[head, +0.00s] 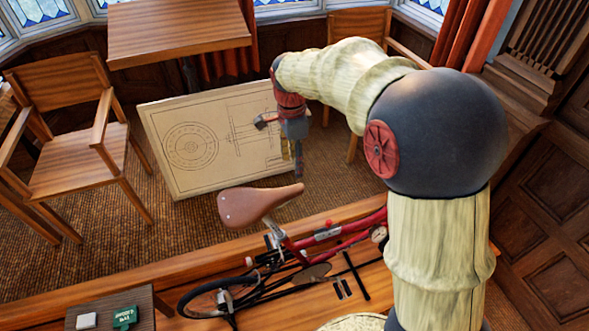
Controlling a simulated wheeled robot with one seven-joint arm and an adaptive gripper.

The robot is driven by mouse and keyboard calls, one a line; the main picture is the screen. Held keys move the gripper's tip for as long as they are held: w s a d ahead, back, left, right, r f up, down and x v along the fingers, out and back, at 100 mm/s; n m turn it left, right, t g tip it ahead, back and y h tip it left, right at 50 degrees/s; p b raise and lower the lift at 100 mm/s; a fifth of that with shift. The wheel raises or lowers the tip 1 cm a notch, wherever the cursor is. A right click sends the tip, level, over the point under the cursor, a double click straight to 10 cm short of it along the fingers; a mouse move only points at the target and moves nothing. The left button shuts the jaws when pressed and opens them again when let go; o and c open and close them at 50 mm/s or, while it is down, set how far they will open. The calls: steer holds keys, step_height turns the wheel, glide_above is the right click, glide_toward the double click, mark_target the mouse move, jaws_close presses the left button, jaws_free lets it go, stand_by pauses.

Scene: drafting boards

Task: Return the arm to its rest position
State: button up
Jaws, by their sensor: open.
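My gripper (281,142) hangs at the end of my bent arm, in the middle of the head view. It is open, with nothing seen between its fingers. In the picture it overlaps the right part of a drafting board (170,179) with a wheel drawing on it. I cannot tell how far it is from the board. My arm rises on the right, bends at a large dark joint and reaches left.
A red bicycle with a brown saddle (259,202) is below my gripper in the picture. A wooden armchair (79,160) stands left, a wooden table (178,30) behind. A small dark table (104,305) at the lower left holds a green item (124,317) and a white item (87,320).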

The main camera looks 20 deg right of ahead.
steer(key=shift+r, duration=0.25)
stand_by(0.4)
steer(key=s+a+f+n+t+b, duration=0.1)
steer(key=s+f+n+b, duration=0.3)
steer(key=s+n+b, duration=0.4)
steer(key=s+a+f+n+t+b, duration=0.1)
steer(key=s+f+n+t+b, duration=0.3)
steer(key=s, duration=1.4)
steer(key=n+b, duration=0.4)
steer(key=n, duration=0.2)
steer(key=shift+t, duration=0.3)
